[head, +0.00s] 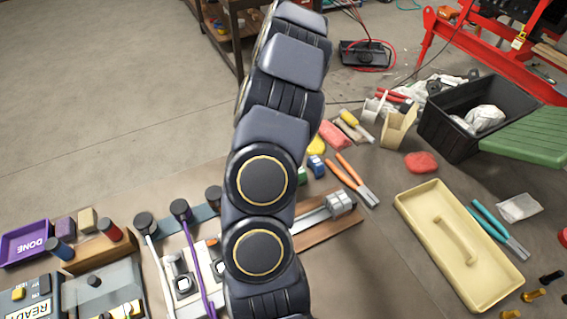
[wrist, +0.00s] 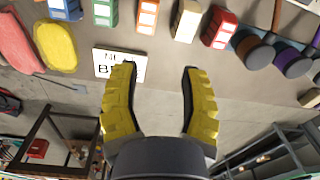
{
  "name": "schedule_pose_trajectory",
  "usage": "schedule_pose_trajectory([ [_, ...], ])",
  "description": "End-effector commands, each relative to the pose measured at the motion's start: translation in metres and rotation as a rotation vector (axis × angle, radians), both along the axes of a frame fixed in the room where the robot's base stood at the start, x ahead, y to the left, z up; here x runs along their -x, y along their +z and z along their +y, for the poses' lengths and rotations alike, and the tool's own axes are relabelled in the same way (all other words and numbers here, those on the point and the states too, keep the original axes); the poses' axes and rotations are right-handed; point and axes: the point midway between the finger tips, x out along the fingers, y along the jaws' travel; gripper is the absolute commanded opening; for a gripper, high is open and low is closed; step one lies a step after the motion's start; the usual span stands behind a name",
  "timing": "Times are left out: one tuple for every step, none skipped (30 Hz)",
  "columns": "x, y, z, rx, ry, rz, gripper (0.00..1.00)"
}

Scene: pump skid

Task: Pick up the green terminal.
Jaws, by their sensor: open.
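The green terminal (wrist: 105,12) is a small block with pale windows, at the top edge of the wrist view, partly cut off. It stands in a row between a blue block (wrist: 65,8) and an orange block (wrist: 147,16). In the head view a bit of the green terminal (head: 303,174) shows just right of my arm. My gripper (wrist: 157,68) is open with its yellow-padded fingers apart and nothing between them. The terminal lies beyond the fingertips, up and to the left in the wrist view. In the head view my arm hides the gripper.
A white label (wrist: 120,65) lies beside the left finger. A beige block (wrist: 187,20) and a red block (wrist: 219,26) continue the row. Orange-handled pliers (head: 357,178), a cream tray (head: 409,200) and a black bin (head: 440,128) are to the right. A purple DONE tray (head: 22,247) is far left.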

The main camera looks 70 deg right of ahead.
Motion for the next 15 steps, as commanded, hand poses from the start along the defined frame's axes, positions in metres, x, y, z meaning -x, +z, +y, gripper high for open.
schedule_pose_trajectory([
  [0.024, -0.017, -0.014, -0.002, -0.047, 0.012, 0.43],
  [0.034, -0.022, -0.021, 0.003, -0.063, 0.016, 0.43],
  [0.046, -0.029, -0.029, 0.010, -0.083, 0.020, 0.43],
  [0.053, -0.033, -0.033, 0.012, -0.095, 0.024, 0.43],
  [0.059, -0.037, -0.036, 0.014, -0.104, 0.027, 0.43],
  [0.065, -0.041, -0.039, 0.017, -0.113, 0.030, 0.43],
  [0.068, -0.043, -0.040, 0.019, -0.117, 0.031, 0.43],
  [0.070, -0.046, -0.041, 0.020, -0.120, 0.031, 0.43],
  [0.071, -0.050, -0.042, 0.021, -0.121, 0.032, 0.43],
  [0.071, -0.053, -0.042, 0.021, -0.121, 0.031, 0.43],
  [0.071, -0.056, -0.042, 0.021, -0.120, 0.032, 0.43],
  [0.071, -0.060, -0.041, 0.020, -0.119, 0.031, 0.43],
  [0.071, -0.064, -0.041, 0.019, -0.119, 0.033, 0.43],
  [0.071, -0.067, -0.040, 0.017, -0.119, 0.033, 0.43],
  [0.070, -0.071, -0.040, 0.017, -0.119, 0.033, 0.43],
])
